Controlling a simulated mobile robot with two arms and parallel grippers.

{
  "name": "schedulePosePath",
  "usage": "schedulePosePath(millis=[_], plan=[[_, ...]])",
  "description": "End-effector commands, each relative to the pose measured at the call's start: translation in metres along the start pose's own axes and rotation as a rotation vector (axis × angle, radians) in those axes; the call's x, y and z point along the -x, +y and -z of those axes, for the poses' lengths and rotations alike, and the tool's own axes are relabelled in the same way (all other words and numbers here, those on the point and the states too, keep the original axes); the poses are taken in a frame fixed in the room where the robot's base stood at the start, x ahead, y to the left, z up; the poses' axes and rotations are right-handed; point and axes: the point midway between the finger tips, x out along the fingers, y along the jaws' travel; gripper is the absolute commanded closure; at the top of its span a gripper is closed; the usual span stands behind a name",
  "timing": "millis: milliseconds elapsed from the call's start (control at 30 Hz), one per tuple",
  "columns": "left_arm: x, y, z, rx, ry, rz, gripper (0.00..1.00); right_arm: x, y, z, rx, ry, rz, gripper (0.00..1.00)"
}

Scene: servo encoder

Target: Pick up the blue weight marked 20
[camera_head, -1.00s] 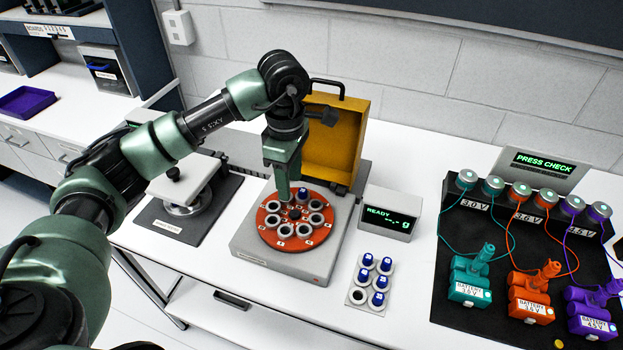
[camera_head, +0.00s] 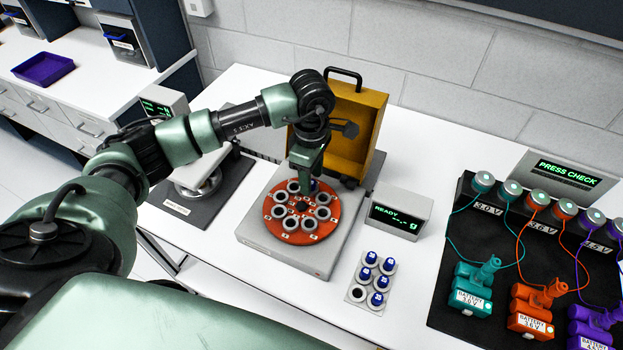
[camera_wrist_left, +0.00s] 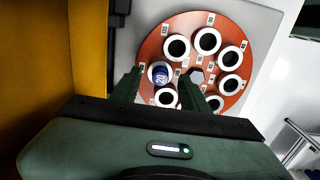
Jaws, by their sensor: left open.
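A blue-topped weight (camera_wrist_left: 158,73) sits in a white-ringed hole of the round orange-red dial (camera_wrist_left: 205,70) in the left wrist view; its marking is too small to read. In the head view the same weight is mostly hidden behind my gripper at the back of the dial (camera_head: 301,226). My left gripper (camera_head: 306,170) is open over the dial's back edge. In the left wrist view its fingers (camera_wrist_left: 162,83) stand on either side of the blue weight, with no clear contact. My right gripper is not in view.
A small rack (camera_head: 357,294) with several blue-topped weights stands in front right of the dial; one hole is empty. A yellow case (camera_head: 345,125) stands close behind my gripper. A READY display (camera_head: 398,216) is to the right. Batteries with wires (camera_head: 473,285) fill the far right.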

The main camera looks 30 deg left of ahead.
Motion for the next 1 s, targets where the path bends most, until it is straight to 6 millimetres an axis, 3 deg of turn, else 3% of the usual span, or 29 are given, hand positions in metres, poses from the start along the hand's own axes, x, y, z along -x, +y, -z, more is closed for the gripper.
schedulePosePath(millis=[300, 467, 833, 1000], plan=[[-0.008, 0.0, 0.0, -0.001, 0.0, -0.001, 0.55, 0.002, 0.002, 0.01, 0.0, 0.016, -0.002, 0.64], [-0.008, 0.0, 0.0, -0.001, 0.0, -0.001, 1.0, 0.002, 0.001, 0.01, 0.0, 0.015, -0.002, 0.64], [-0.006, 0.0, -0.001, -0.001, 0.0, -0.002, 1.0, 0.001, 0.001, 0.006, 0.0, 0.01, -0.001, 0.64], [0.004, 0.001, 0.0, -0.001, -0.001, -0.003, 1.0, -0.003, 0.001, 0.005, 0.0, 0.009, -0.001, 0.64]])
